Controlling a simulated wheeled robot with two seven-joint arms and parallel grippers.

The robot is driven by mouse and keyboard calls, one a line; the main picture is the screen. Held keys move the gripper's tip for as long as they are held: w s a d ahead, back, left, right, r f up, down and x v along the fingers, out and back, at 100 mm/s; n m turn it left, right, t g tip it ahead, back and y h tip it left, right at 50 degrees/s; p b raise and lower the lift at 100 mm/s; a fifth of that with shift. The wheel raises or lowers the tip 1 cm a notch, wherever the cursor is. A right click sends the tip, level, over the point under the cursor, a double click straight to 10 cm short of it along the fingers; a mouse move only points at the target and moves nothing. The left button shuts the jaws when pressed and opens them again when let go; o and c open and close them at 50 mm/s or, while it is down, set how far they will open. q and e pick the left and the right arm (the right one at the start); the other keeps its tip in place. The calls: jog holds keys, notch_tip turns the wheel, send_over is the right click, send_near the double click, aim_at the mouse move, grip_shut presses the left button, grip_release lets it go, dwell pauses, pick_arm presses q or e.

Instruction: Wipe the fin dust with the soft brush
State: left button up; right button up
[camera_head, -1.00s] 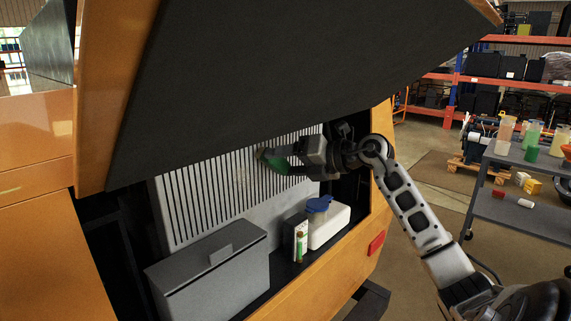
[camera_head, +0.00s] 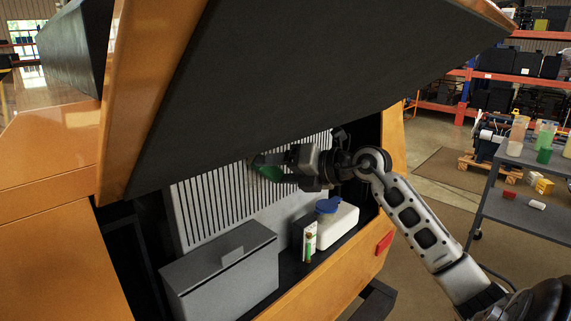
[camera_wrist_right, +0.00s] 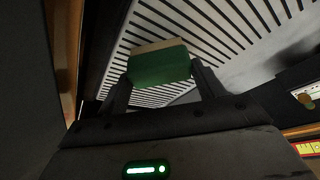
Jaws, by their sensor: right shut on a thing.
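My right gripper (camera_head: 289,170) reaches from the right into the orange housing, under the raised dark lid. It is shut on the green soft brush (camera_head: 268,171), which is held against or close in front of the white finned panel (camera_head: 215,208). In the right wrist view the brush (camera_wrist_right: 158,65) sits between both fingers, with its pale bristle edge facing the fins (camera_wrist_right: 193,22). I cannot tell whether the bristles touch. No separate dust patch can be made out on the fins now. My left gripper is not in view.
Below the fins stand a grey box (camera_head: 222,275), a small case with a green-and-white item (camera_head: 309,243), and a white container with a blue cap (camera_head: 338,225). The dark lid (camera_head: 310,75) hangs close above my arm. A grey cart (camera_head: 520,205) stands at the right.

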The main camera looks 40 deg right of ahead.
jog(key=shift+s+a+p, duration=0.1)
jog(key=shift+a+p, duration=0.3)
jog(key=shift+a, duration=0.65)
jog(key=a+p, duration=0.4)
jog(key=a, duration=0.3)
jog(key=shift+s+a+p, duration=0.25)
jog(key=shift+p, duration=0.1)
jog(key=s, duration=0.6)
jog(key=shift+d, duration=0.25)
jog(key=shift+s+d, duration=0.1)
jog(key=shift+s, duration=1.4)
